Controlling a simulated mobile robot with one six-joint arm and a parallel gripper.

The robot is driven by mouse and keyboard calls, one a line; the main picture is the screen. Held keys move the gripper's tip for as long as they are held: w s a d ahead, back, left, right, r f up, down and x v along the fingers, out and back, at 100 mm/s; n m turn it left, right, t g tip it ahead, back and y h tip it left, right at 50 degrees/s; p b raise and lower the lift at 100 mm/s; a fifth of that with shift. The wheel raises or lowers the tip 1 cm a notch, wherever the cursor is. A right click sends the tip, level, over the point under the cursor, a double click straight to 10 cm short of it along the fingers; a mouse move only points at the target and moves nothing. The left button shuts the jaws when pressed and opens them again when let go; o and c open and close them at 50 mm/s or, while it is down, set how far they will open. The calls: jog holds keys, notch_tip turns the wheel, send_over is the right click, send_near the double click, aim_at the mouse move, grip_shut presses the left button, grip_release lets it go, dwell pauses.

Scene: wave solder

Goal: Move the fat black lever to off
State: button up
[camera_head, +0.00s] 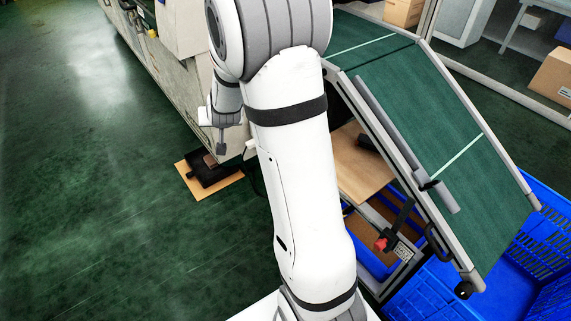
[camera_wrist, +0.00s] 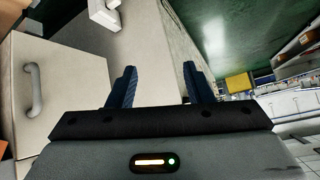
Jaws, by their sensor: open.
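My gripper (camera_wrist: 160,76) is open and empty, its two dark blue fingers apart in the wrist view. Behind and beside the fingers are pale machine panels (camera_wrist: 150,50). I cannot make out a fat black lever for certain in either view. In the head view my gripper (camera_head: 220,149) is small, a dark tip under my white arm, beside the pale machine side (camera_head: 185,95). My arm hides part of that machine.
A green sloping conveyor (camera_head: 455,120) stands at the right, with blue crates (camera_head: 520,240) below it. A red knob (camera_head: 380,244) sits on its lower frame. A dark object (camera_head: 208,172) lies on a brown floor sheet. Green floor at left is clear.

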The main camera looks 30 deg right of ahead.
jog(key=w+d+f+m+h+b, duration=0.2)
jog(key=w+d+f+h+b, duration=0.15)
jog(key=d+f, duration=0.6)
jog(key=w+d+f+m+h+b, duration=0.2)
jog(key=d+f+h+b, duration=0.15)
jog(key=f, duration=1.05)
jog(key=s+d+f+g+h+b, duration=0.1)
jog(key=s+d+f+h+b, duration=0.1)
jog(key=s+d+f+h, duration=0.3)
jog(key=s+d+f+m+g+h+b, duration=0.1)
jog(key=s+f+g, duration=0.15)
jog(key=f, duration=0.45)
jog(key=s+d+f+g+h+b, duration=0.1)
jog(key=s+d+f+h+b, duration=0.2)
jog(key=f, duration=0.4)
jog(key=shift+t, duration=0.25)
jog(key=x, duration=0.5)
jog(key=s+x, duration=0.1)
jog(key=x, duration=0.1)
jog(key=shift+d+r, duration=0.2)
jog(key=shift+d, duration=0.25)
jog(key=shift+c, duration=0.6)
